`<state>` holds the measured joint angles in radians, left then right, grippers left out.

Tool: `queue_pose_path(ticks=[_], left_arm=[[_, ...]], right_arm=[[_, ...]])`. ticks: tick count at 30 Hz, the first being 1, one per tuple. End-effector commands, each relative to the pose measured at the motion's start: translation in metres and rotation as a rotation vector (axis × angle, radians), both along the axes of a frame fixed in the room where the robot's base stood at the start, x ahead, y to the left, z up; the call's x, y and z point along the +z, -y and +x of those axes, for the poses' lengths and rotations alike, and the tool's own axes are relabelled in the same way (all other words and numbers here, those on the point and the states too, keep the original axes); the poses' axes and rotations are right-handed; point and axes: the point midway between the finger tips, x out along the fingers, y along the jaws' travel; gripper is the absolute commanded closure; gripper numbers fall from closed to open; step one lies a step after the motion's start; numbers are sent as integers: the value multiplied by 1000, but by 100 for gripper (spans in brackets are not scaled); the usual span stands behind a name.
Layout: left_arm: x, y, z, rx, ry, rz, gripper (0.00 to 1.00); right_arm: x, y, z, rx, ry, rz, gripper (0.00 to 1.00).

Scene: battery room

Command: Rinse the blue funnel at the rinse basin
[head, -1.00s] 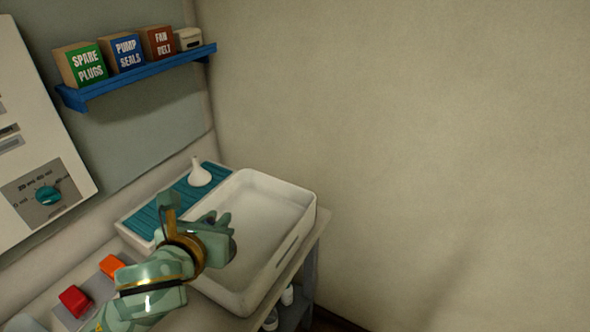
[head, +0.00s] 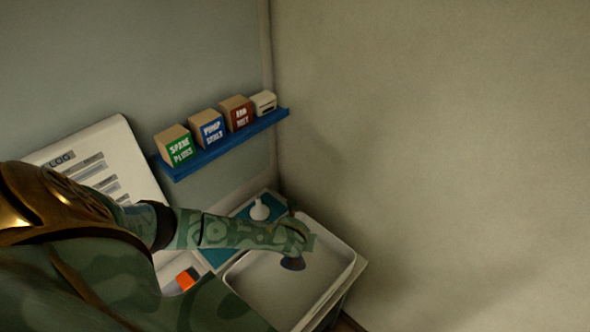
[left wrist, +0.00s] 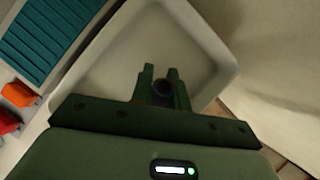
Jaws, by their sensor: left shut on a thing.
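The blue funnel (head: 292,263) shows as a dark blue round shape below my left gripper (head: 297,243) in the head view. In the left wrist view the dark funnel (left wrist: 162,88) sits between the fingertips of my left gripper (left wrist: 160,78). The gripper is shut on it and partly hides it. The rinse basin (head: 345,254) is a white, shallow, rectangular tub. The gripper and funnel are over its inside; I cannot tell whether the funnel touches the bottom. The basin also fills the middle of the left wrist view (left wrist: 105,50). My right gripper is not in view.
A white funnel-like item (head: 260,210) stands on a teal ribbed mat (head: 243,212) behind the basin. An orange block (head: 187,279) lies left of it; a red one (left wrist: 8,122) shows in the wrist view. A blue shelf (head: 222,145) with boxes hangs above. A wall stands right.

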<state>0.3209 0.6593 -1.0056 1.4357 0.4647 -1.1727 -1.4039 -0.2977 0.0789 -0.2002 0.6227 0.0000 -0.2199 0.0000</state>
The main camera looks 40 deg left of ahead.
Motion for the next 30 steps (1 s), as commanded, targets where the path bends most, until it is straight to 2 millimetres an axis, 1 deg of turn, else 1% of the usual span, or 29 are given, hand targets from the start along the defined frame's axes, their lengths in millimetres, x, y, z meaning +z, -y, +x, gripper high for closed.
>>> queue_pose_path(ticks=[1, 8, 14, 18, 21, 30], left_arm=[[4, -6, -2, 13, -9, -1, 100], [-3, -13, -5, 36, -24, -12, 100], [-15, -13, -5, 35, -23, -12, 100], [-30, -13, -5, 35, -24, -11, 100], [-45, -13, -5, 33, -23, -12, 100], [-78, -13, -5, 33, -23, -12, 100]], right_arm=[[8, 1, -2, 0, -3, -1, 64], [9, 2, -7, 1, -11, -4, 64], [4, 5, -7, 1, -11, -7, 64], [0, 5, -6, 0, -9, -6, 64], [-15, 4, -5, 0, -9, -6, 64], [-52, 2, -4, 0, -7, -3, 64]])
